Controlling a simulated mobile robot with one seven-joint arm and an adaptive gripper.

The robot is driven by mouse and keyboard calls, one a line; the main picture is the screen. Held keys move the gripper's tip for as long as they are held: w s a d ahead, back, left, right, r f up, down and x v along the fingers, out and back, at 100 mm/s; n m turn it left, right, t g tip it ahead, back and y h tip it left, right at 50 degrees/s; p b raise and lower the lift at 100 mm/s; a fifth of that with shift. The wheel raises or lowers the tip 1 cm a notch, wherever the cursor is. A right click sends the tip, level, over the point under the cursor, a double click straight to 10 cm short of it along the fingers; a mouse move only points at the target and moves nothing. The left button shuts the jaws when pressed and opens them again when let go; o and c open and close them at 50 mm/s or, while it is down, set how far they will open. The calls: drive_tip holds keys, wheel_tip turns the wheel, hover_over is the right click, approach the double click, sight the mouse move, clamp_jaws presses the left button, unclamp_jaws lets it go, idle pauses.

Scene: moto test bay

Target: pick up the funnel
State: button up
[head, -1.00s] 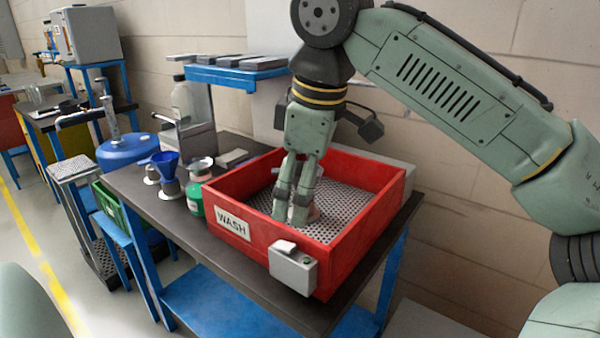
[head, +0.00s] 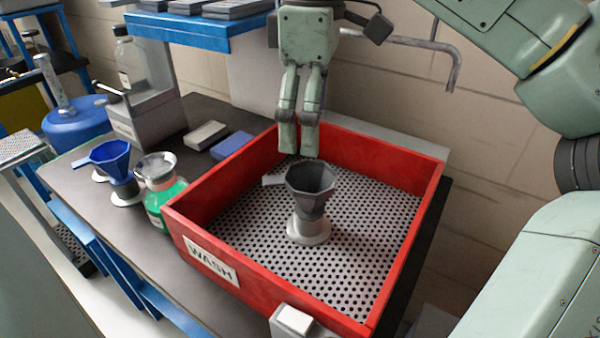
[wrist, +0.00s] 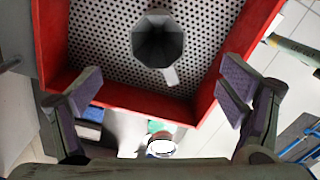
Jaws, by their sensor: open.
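A dark grey funnel (head: 311,180) stands upright on a pale round stand (head: 308,230) inside the red wash tray (head: 262,287). It also shows from above in the wrist view (wrist: 158,42), its tab pointing down the picture. A blue funnel (head: 110,156) stands on a similar stand on the bench, left of the tray. My gripper (head: 297,143) is above the tray, near its back wall in the head view, apart from the grey funnel. In the wrist view its two fingers (wrist: 160,88) are wide apart with nothing held between them.
A green bottle (head: 163,190) stands between the blue funnel and the tray. A blue shelf (head: 195,35) and a curved grey pipe (head: 452,60) are behind. The tray walls stand around the grey funnel; its perforated floor (head: 375,215) is otherwise clear.

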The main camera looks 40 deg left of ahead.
approach(308, 178)
wheel_tip(308, 178, down, 2)
drive_tip(key=s+d, duration=0.2)
drive_tip(key=shift+s+a+f, duration=0.1)
drive_tip(key=shift+f, duration=1.3)
drive_tip(key=shift+s+a+f, duration=0.1)
drive_tip(key=shift+f, duration=1.3)
drive_tip(key=shift+c, duration=0.5)
drive_tip(key=c, duration=1.3)
drive_tip(key=shift+o, duration=0.2)
wheel_tip(308, 178, up, 15)
drive_tip(key=p, duration=0.5)
